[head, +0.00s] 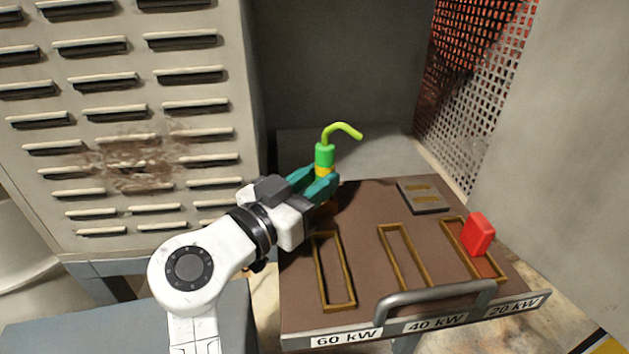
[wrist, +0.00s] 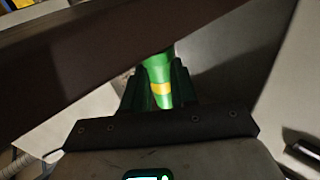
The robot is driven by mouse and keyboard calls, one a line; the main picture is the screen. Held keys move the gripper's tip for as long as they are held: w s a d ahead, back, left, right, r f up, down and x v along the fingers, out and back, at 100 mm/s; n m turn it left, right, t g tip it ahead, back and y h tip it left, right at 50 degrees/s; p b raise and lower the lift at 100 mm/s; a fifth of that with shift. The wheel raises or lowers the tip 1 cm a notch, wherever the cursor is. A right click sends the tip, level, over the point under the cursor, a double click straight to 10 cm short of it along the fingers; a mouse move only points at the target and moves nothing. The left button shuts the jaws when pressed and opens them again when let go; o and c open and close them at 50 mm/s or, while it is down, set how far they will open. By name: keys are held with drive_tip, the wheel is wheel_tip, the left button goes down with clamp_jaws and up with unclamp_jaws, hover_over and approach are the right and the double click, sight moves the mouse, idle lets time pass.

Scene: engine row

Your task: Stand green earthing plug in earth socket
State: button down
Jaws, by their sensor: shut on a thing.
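The green earthing plug (head: 324,155) has a yellow band and a bent light-green cable at its top. My gripper (head: 325,184) is shut on it and holds it about upright over the back left part of the brown panel. The plug also shows in the wrist view (wrist: 158,72), between the two dark green fingers. The plug's lower end is hidden by the fingers in the head view. I cannot make out the earth socket; it may be hidden behind my gripper.
The brown panel (head: 372,215) has brass-framed slots (head: 349,280) over labels 60 kW, 40 kW and 20 kW. A red block (head: 478,234) stands at the right slot. A grey plate (head: 422,196) lies at the back right. A handle (head: 435,297) spans the front; a louvred cabinet (head: 120,130) stands left.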

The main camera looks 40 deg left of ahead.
drive_tip(key=shift+f, duration=0.15)
drive_tip(key=c, duration=0.8)
unclamp_jaws()
drive_tip(key=s+b, duration=0.1)
drive_tip(key=s, duration=0.9)
drive_tip(key=shift+s+d+b, duration=0.15)
drive_tip(key=shift+s+b, duration=0.25)
drive_tip(key=shift+f, duration=0.1)
